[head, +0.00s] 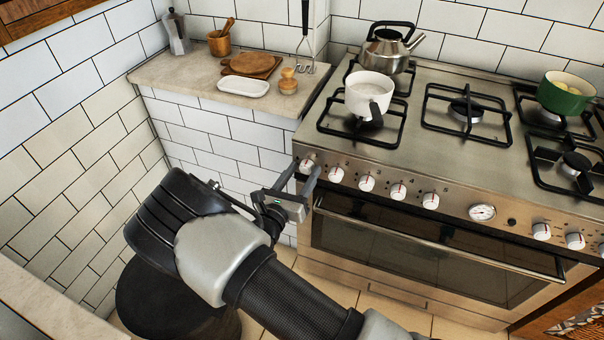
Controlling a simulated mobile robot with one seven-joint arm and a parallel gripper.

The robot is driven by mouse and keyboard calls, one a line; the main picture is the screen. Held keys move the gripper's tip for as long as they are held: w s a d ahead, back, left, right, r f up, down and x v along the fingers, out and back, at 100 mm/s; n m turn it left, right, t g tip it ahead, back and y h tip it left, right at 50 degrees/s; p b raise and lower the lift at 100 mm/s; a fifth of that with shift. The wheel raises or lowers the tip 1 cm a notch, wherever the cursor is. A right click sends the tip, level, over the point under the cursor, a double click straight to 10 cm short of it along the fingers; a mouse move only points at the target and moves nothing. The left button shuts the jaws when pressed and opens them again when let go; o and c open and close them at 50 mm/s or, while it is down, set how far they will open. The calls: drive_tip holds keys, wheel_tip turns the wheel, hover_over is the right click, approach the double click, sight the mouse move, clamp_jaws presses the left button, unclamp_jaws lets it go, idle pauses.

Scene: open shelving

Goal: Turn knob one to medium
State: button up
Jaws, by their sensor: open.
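The leftmost stove knob (306,166) is white and round, with a red mark, at the left end of the steel front panel (458,208). It is presumably knob one; its label and exact setting are too small to read. My gripper (303,172) is open, with its two grey fingers pointing at this knob, one on either side of it in the picture. I cannot tell whether they touch it. Several similar white knobs follow to the right, starting with the second knob (336,174).
The oven door handle (440,243) juts out below the panel. A white pot (369,95), a kettle (388,50) and a green pot (566,92) stand on the stove. A counter (190,75) with small kitchenware is at left. A dark round object (165,305) is below my arm.

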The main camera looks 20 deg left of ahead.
drive_tip(key=c, duration=1.1)
